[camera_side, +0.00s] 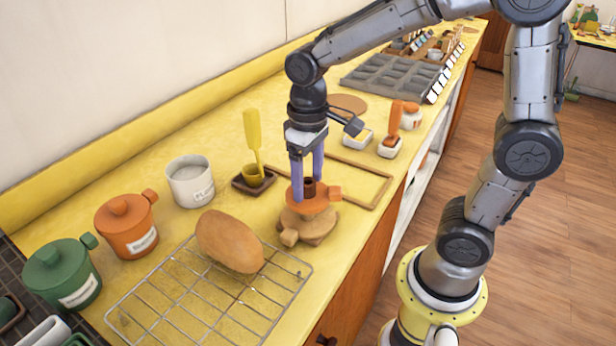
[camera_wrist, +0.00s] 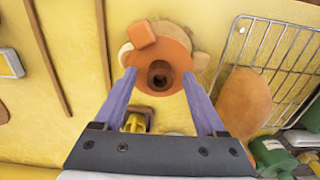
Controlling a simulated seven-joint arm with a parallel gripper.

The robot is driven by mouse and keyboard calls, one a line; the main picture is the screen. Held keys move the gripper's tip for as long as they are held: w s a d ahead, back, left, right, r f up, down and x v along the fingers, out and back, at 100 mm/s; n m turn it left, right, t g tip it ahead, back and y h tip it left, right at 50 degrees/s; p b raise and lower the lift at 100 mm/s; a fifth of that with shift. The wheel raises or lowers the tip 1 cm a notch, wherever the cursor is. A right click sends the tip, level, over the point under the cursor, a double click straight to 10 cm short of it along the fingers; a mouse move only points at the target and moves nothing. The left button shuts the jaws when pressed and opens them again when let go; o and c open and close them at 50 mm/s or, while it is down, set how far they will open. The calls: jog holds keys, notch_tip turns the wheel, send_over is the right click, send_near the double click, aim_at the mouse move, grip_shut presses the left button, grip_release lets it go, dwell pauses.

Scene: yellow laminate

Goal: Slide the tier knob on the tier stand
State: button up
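The tier stand (camera_side: 306,222) is a short stack near the counter's front edge, with an orange top tier (camera_side: 303,206) over tan lower tiers. A brown hollow post (camera_wrist: 159,73) rises through its centre. The orange tier's block-like knob (camera_side: 335,193) points right in the side view and shows at upper left of the tier in the wrist view (camera_wrist: 141,35). A tan knob (camera_side: 289,238) sticks out lower down. My gripper (camera_side: 308,192) points down with its purple fingers apart, one on each side of the post. The wrist view shows the fingertips at the orange tier's edges; contact is unclear.
A wire rack (camera_side: 185,308) holding a brown loaf (camera_side: 230,242) lies close at left. A yellow utensil in a holder (camera_side: 254,175) and a white pot (camera_side: 190,181) stand behind. A thin wooden frame (camera_side: 372,178) lies at right. Orange (camera_side: 127,226) and green (camera_side: 62,274) pots stand far left.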

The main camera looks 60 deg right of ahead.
jog(key=shift+c, duration=0.5)
jog(key=shift+r, duration=0.1)
jog(key=shift+r, duration=3.45)
